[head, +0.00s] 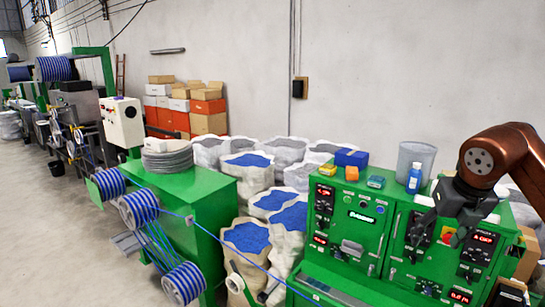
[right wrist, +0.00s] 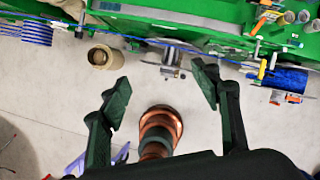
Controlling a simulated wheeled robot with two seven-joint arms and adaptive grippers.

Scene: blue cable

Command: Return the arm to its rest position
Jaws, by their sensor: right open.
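My right arm (head: 515,150), copper-coloured, comes in from the right edge of the head view. Its dark right gripper (head: 428,215) hangs in front of the green control cabinet (head: 350,225), with the fingers pointing down and left. My left gripper is not in view.
A blue bottle (head: 414,178), a grey bin (head: 415,160) and small coloured boxes (head: 352,157) stand on the cabinet. White sacks of blue pellets (head: 247,237) stand behind. Striped cable reels (head: 139,208) are at left. A blue spool (right wrist: 288,79) is right of the fingers.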

